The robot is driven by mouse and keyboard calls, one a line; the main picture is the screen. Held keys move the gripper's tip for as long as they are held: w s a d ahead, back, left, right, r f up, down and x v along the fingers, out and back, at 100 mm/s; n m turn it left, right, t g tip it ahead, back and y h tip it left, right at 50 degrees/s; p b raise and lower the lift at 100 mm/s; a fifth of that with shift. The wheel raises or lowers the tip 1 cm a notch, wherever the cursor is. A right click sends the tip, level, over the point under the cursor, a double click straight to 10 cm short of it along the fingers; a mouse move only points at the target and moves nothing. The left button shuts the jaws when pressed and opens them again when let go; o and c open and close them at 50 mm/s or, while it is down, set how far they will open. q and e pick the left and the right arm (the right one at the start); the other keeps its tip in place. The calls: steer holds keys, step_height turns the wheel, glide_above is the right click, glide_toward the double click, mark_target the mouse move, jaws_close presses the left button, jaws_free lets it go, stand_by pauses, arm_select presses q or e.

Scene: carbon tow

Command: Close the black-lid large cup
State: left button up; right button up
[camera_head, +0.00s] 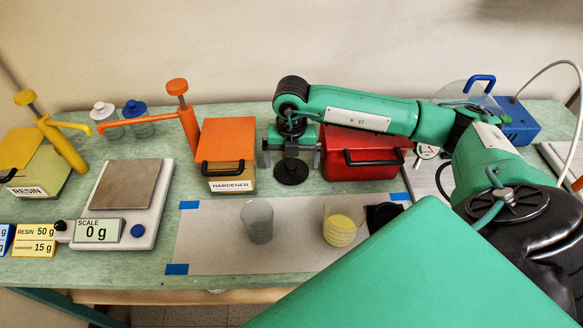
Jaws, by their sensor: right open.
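My right gripper (291,156) reaches in from the right and points down, its fingers apart. A round black lid (291,172) lies just below and between the fingers; I cannot tell whether it touches them. A grey, see-through, empty-looking cup (257,222) stands open on the grey mat, in front of the lid. A clear cup with yellow contents (343,226) stands open to its right. A black object (384,215) is beside that cup, partly hidden by my green body part. My left gripper is out of view.
An orange hardener box (228,158) stands left of the gripper, a red box (362,160) right of it. A scale (134,188) reading 0 g, dispensers and two small bottles are at left. The taped mat (208,240) has bare room on its left.

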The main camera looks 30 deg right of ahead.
steer(key=shift+f, duration=0.95)
steer(key=c, duration=0.9)
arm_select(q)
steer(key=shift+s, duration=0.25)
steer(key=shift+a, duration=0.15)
arm_select(e)
steer(key=shift+r, duration=0.15)
